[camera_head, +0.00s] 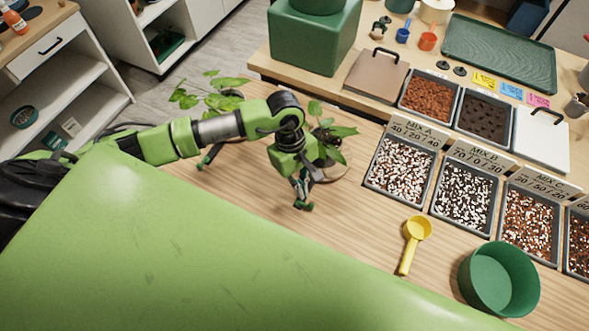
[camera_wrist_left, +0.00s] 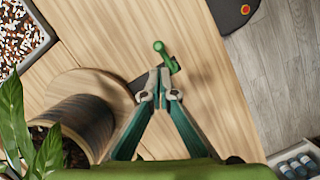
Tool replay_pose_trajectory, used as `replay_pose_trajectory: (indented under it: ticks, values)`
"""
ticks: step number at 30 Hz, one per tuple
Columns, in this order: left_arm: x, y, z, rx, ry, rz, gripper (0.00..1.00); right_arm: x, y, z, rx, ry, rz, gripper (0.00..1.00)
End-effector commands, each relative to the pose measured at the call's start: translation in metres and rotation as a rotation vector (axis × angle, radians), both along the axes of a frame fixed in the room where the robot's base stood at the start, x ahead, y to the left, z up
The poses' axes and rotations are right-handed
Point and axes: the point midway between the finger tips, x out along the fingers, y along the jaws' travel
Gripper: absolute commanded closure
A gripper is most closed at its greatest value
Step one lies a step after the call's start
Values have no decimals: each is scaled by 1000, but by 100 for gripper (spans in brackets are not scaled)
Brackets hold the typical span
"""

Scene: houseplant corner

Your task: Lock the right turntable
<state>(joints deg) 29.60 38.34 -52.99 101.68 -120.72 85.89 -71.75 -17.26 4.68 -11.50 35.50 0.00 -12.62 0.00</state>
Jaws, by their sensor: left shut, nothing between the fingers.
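The right turntable is a round wooden disc (camera_head: 345,167), mostly hidden behind my left gripper and a leafy plant (camera_head: 340,133). In the left wrist view the disc (camera_wrist_left: 92,84) carries a dark pot (camera_wrist_left: 84,122). A green lever with a round knob (camera_wrist_left: 160,48) sits on a dark arm beside the disc's edge. My left gripper (camera_head: 302,190) is shut and empty, pointing down by this lever. In the wrist view its fingertips (camera_wrist_left: 158,82) meet just at the lever's base; whether they touch it I cannot tell. My right gripper is not in view.
A second plant (camera_head: 207,98) stands left, behind my left arm, with another dark green lever (camera_head: 206,158) nearby. Trays of mix (camera_head: 400,166), a yellow scoop (camera_head: 415,235) and a green pot (camera_head: 500,278) lie right. Bare wood shows between gripper and scoop.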

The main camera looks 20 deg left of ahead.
Motion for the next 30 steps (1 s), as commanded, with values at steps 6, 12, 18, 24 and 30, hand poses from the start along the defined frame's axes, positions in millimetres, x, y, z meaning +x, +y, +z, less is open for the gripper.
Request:
replay_pose_trajectory:
  ticks: [6, 12, 18, 24, 30]
  values:
    - [-8, -14, 1, 0, 2, 0, 100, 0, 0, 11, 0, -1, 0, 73]
    - [-9, -15, 0, 2, 1, 2, 100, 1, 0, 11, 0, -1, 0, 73]
    - [-9, -15, -1, 1, 0, 0, 100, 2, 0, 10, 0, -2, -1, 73]
    - [-9, -12, -2, 1, -2, -30, 100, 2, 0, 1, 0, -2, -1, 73]
    - [-10, -11, -1, 1, 1, -53, 100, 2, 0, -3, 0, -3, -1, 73]
